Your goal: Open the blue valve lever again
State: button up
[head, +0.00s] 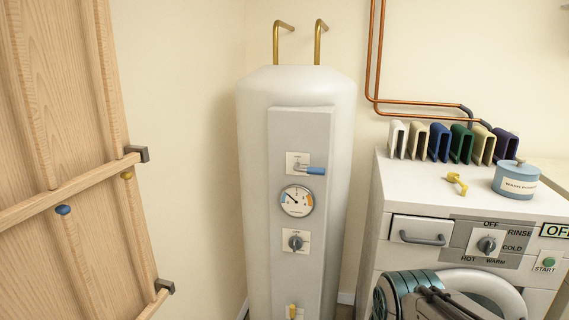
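The blue valve lever (316,171) is on a pale plate (297,160) high on the grey front panel of the white tank (255,200). Its blue grip points sideways to the right, about level. A round dial gauge (297,200) is just below it. Teal and dark parts of my arm show at the bottom right, in front of the washing machine, well below and right of the lever and apart from it. My gripper (445,304) seems to be among the dark parts at the frame's bottom edge; its fingers are not clear.
A dark knob (295,242) and a yellow lever (291,311) are lower on the panel. The washing machine (410,258) at right carries a yellow tap-like piece (457,183), a blue tin (516,180) and several coloured upright holders (440,142). A wooden rack (75,190) is at left.

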aim_at(312, 171)
jog(key=u, duration=0.2)
jog(key=k, duration=1.3)
jog(key=z, duration=0.2)
jog(key=i, duration=0.5)
